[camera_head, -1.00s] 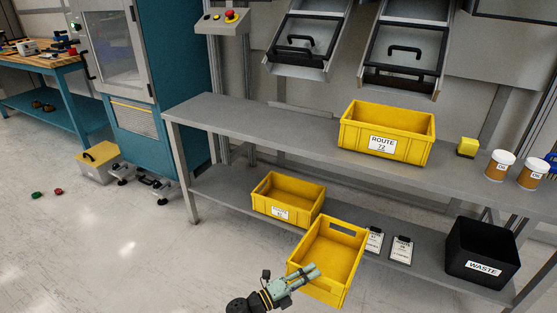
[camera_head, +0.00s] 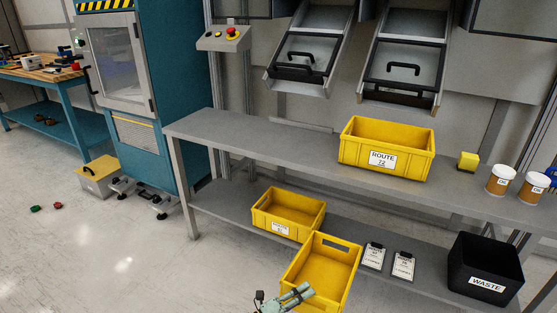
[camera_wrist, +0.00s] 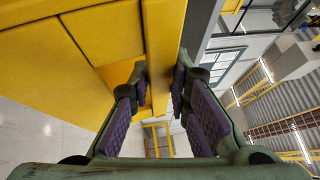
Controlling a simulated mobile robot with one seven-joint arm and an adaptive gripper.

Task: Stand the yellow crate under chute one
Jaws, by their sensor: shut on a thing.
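A yellow crate (camera_head: 318,270) is held by my gripper (camera_head: 303,290) at the bottom middle of the head view. My gripper is shut on its near wall. In the wrist view the crate wall (camera_wrist: 162,50) runs between the purple-padded fingers (camera_wrist: 160,85). The held crate is tilted and its inside looks empty. It overlaps the lower shelf's front edge in the picture; I cannot tell whether it touches. Two chutes (camera_head: 310,48) (camera_head: 405,60) hang above the bench. Another yellow crate (camera_head: 358,152), labelled ROUTE 72, stands on the bench top under the right chute.
Another yellow crate (camera_head: 262,222) stands on the lower shelf (camera_head: 222,200), close to the held one. Two clipboards (camera_head: 374,256) and a black WASTE bin (camera_head: 512,265) are right of it. The bench top (camera_head: 245,133) is clear under the left chute. A yellow block (camera_head: 468,161) and jars (camera_head: 500,180) stand right.

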